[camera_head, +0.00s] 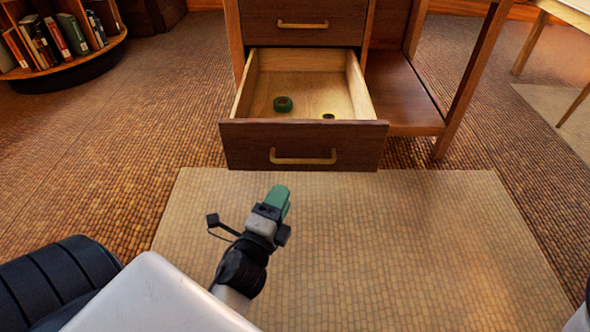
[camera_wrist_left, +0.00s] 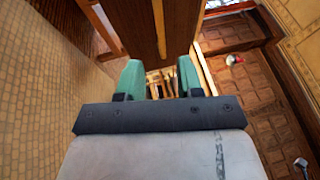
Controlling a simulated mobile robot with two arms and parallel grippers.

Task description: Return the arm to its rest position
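My left gripper (camera_head: 278,198) with green fingertips is in front of the open drawer (camera_head: 245,143), above the pale rug, apart from the drawer front. In the left wrist view my left gripper (camera_wrist_left: 159,76) has its two green fingers spread apart with nothing held between them. The right gripper does not show in either view.
The drawer stands pulled out, with a green ring (camera_head: 283,104) and a small dark item (camera_head: 328,116) inside. A round bookshelf (camera_head: 100,52) with books is at the upper left. The pale rug (camera_head: 400,240) is clear. Desk legs (camera_head: 470,80) stand at the right.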

